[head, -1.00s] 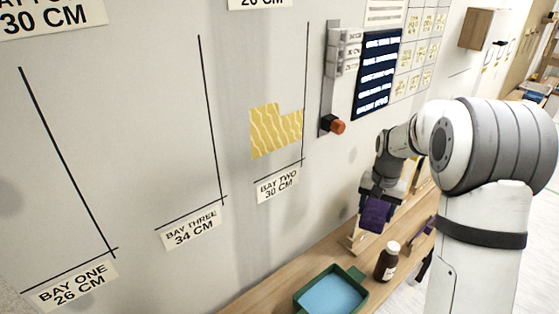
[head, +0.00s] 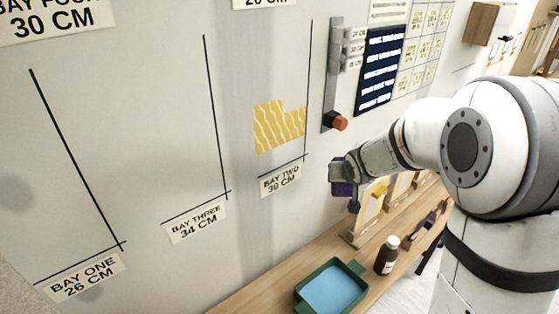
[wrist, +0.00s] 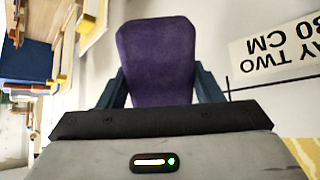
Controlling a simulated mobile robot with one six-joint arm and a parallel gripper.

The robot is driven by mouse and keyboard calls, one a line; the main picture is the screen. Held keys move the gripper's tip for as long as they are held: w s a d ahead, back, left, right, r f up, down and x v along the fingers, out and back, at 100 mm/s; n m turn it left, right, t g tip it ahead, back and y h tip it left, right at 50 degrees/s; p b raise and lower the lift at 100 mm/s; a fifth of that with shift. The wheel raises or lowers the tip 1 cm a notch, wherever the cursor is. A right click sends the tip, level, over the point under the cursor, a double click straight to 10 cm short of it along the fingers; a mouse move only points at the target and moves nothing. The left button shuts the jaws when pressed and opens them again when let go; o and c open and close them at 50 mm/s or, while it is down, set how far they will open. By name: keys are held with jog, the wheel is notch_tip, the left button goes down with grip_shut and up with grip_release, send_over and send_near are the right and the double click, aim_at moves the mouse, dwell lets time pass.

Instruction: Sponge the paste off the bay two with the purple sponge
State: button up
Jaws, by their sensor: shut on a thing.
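The purple sponge (wrist: 158,62) is held between the two fingers of my gripper (wrist: 160,92) in the wrist view. In the head view my gripper (head: 343,187) is just right of the bay two label (head: 281,180), with only a little of the sponge (head: 341,189) showing. Bay two has a patch of yellow wavy-patterned paste (head: 278,127) on the wall, above its label and left of a black vertical line. The sponge is apart from this patch. The bay two label also shows upside down in the wrist view (wrist: 275,45).
A green tray with blue inside (head: 357,267) and a brown bottle with a white cap (head: 387,255) stand on the wooden bench (head: 250,296). An orange knob (head: 337,121) juts from the wall right of the patch. The wall around bay three (head: 195,221) is bare.

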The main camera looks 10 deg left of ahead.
jog(key=shift+s+a+r+n+t+y, duration=0.3)
jog(key=shift+a+r+t+y, duration=0.1)
jog(key=shift+a+r+t, duration=0.25)
jog(key=s+a+r+n+t+y+p, duration=0.2)
jog(key=s+a+r+n+y, duration=0.5)
jog(key=s+a+r+y, duration=0.4)
jog(key=s+a+r, duration=0.1)
jog(key=s+a, duration=0.2)
jog(key=s, duration=0.1)
jog(key=shift+s+a+r+y, duration=0.15)
jog(key=shift+r+y, duration=0.1)
jog(key=shift+y, duration=0.05)
jog(key=shift+f+b, duration=0.15)
jog(key=shift+b, duration=0.2)
jog(key=b+x, duration=0.2)
jog(key=x, duration=0.4)
jog(key=shift+w+a, duration=0.15)
jog(key=shift+w, duration=0.05)
jog(key=shift+x, duration=1.1)
jog(key=shift+w+a+r, duration=0.1)
jog(key=shift+r, duration=0.1)
dwell(1.1)
